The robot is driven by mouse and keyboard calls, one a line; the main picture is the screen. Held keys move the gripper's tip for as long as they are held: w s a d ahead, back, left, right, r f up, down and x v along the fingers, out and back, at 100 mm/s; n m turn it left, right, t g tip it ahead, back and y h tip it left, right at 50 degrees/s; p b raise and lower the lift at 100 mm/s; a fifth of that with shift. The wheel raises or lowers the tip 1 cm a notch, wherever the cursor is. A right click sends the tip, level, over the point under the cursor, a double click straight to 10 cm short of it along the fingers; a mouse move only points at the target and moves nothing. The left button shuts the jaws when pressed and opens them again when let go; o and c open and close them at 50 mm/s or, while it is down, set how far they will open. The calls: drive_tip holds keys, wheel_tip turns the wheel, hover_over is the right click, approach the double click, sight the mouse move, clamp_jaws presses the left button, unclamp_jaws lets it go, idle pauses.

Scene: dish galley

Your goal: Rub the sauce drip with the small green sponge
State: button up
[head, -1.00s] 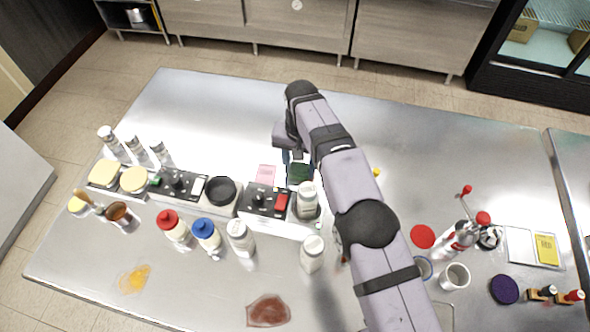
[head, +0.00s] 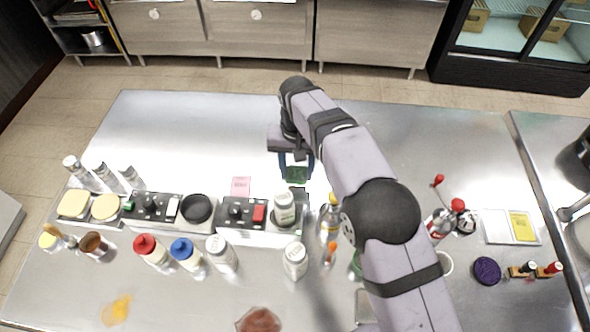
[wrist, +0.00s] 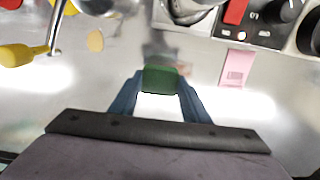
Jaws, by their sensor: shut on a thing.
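My gripper (head: 296,168) is shut on the small green sponge (head: 297,175), above the far middle of the steel counter. In the wrist view the sponge (wrist: 160,78) sits between the blue fingertips (wrist: 160,88). I cannot tell whether it touches the counter. A red-brown sauce patch (head: 258,321) lies at the near edge of the head view, partly cut off. A yellow-orange patch (head: 116,311) lies near left. Both are well apart from the sponge. I cannot tell which patch is the sauce drip.
A burner unit (head: 238,213) and several bottles, such as the red-capped one (head: 152,250), stand between the sponge and the patches. A pink card (head: 241,187) lies left of the sponge. The far left counter (head: 190,130) is clear.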

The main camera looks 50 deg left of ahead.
drive_tip(key=shift+a+r+p, duration=0.1)
drive_tip(key=shift+r+p, duration=1.65)
drive_tip(key=shift+r, duration=0.5)
